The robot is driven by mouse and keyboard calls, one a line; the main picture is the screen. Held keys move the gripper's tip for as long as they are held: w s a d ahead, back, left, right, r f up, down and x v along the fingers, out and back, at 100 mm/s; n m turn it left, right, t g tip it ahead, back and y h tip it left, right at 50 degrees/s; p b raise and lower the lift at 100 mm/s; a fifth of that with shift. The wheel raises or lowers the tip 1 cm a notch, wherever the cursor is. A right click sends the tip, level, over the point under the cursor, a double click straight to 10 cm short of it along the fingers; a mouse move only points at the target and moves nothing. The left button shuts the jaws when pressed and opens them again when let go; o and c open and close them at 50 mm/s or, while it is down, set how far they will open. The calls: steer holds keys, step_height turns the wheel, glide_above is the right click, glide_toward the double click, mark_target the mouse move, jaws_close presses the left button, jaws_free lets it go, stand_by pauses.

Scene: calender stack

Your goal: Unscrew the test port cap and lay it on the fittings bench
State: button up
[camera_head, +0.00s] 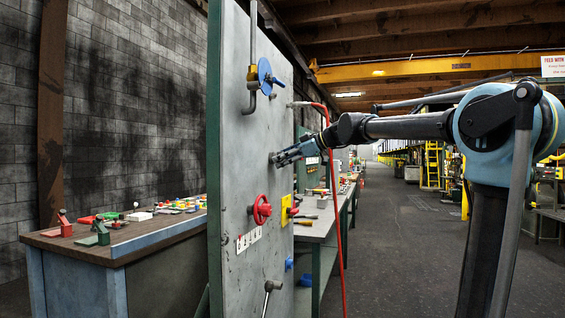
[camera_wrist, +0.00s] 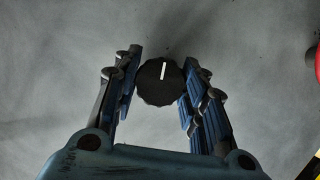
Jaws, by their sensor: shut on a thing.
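A black round knurled cap (camera_wrist: 160,82) with a white line stands on the grey panel (camera_wrist: 60,60) in the wrist view. I take it for the test port cap. My gripper (camera_wrist: 161,84) has one blue-lined finger on each side and is shut on it. In the head view my gripper (camera_head: 277,158) reaches in from the right to the upright panel (camera_head: 232,120); the cap is hidden by the fingers there. Two benches show, a wooden-topped one (camera_head: 165,236) at left and a grey-topped one (camera_head: 318,230) behind the panel. I cannot tell which is the fittings bench.
A red handwheel (camera_head: 260,210) sits on the panel below my gripper. A blue valve handle (camera_head: 266,76) on a pipe is above. A red hose (camera_head: 338,220) hangs beside the panel. A lever (camera_head: 270,287) sticks out low. The floor (camera_head: 400,240) at right is clear.

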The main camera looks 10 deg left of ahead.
steer(key=shift+d, duration=0.4)
steer(key=shift+s+d, duration=0.15)
steer(key=shift+d, duration=1.05)
steer(key=shift+s+d, duration=0.1)
steer(key=shift+d, duration=1.1)
